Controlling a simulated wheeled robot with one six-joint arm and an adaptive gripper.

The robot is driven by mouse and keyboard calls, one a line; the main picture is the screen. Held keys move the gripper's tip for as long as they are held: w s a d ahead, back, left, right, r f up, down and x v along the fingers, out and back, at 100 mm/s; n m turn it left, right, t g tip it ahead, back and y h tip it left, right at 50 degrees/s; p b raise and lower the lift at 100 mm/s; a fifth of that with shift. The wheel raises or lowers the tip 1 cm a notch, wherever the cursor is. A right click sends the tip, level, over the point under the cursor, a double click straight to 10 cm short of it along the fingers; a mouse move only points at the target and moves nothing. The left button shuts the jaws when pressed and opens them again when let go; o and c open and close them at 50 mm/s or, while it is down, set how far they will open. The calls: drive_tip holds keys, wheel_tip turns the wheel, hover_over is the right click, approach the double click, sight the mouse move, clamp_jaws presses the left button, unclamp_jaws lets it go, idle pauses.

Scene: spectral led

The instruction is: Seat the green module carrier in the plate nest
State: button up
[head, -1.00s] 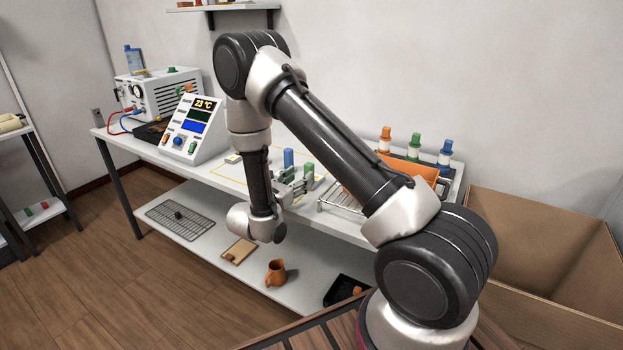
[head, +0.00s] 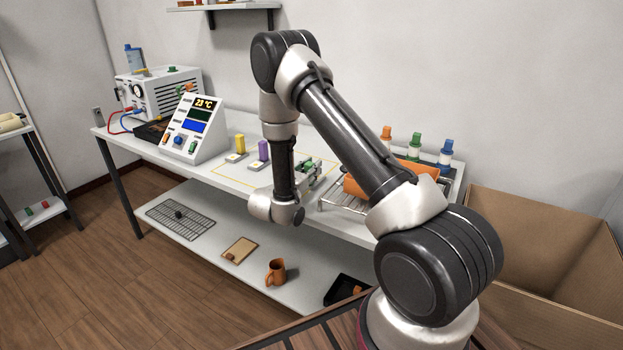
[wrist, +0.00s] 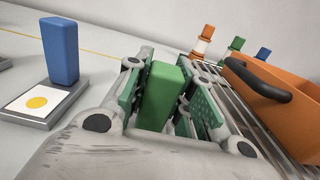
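The green module carrier (wrist: 163,95) is an upright green block, seen in the wrist view between the fingers of my gripper (wrist: 168,100). The left green finger pad is close to it, and a gap shows on its right side. Its foot is hidden by my gripper. In the head view the carrier (head: 308,164) shows only in part, beside my gripper (head: 312,172). A blue carrier (wrist: 60,52) stands on a grey base with a white, yellow-dotted label (wrist: 38,103). I cannot tell which thing is the plate nest.
Yellow (head: 240,144) and purple (head: 263,150) carriers stand on the white bench (head: 228,178). A wire rack (wrist: 262,125) with an orange bin (wrist: 270,90) is close on the right. Coloured bottles (head: 414,146) stand behind. A display console (head: 194,130) stands left.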

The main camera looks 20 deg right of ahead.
clamp_jaws()
drive_tip(key=shift+r, duration=0.15)
wheel_tip(320, 180, up, 10)
drive_tip(key=shift+f, duration=0.15)
idle(0.9)
